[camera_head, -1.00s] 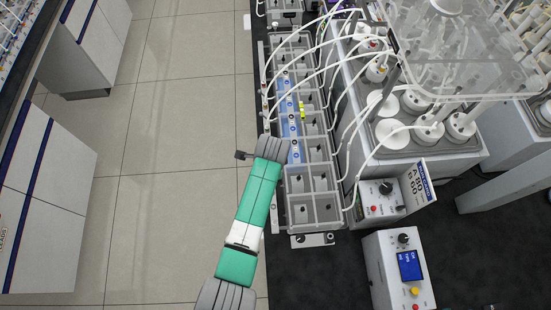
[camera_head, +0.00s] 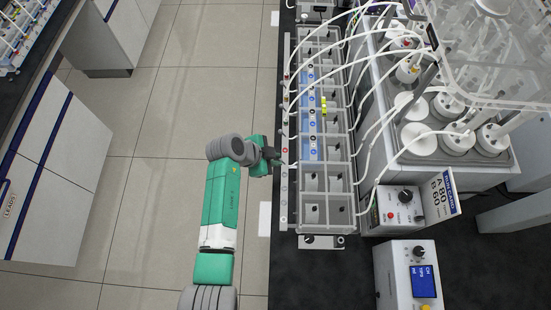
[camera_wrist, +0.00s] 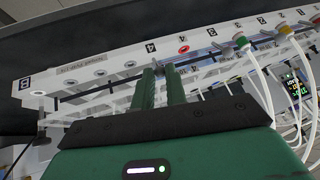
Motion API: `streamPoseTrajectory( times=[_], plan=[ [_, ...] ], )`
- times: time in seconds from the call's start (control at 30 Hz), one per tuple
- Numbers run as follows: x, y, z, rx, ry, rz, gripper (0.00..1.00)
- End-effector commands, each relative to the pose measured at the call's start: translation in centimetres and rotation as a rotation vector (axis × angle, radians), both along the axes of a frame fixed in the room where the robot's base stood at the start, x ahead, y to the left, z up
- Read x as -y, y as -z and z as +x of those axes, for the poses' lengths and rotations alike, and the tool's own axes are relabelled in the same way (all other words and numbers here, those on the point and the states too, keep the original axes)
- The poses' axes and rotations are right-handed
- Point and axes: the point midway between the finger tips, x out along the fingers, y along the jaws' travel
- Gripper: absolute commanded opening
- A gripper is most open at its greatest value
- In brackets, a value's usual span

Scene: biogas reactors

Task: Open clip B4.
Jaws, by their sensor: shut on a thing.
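A pale rail (camera_head: 285,120) with a line of ports runs along the left side of the tray row in the head view. It also crosses the wrist view (camera_wrist: 108,69), with printed numbers including 4, 3 and 2. My gripper (camera_head: 276,160) is at the rail's left side, reaching toward it from the aisle. In the wrist view, my green fingers (camera_wrist: 162,72) point at the rail's lower edge, near the 4 mark and a red-ringed port (camera_wrist: 184,49). They are shut on a small dark part, probably a clip, mostly hidden between the fingertips. I cannot read its label.
A control box (camera_head: 400,208) stands at right. The tiled aisle at left is clear.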

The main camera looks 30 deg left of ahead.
Motion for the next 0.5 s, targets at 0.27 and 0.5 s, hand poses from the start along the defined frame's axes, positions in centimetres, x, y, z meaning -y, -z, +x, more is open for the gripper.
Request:
streamPoseTrajectory(
  times=[0.27, 0.5],
  plan=[
    [-0.04, 0.01, -0.01, 0.004, 0.0, -0.009, 0.0],
    [-0.03, 0.02, -0.02, 0.004, 0.0, -0.009, 0.22]
  ],
)
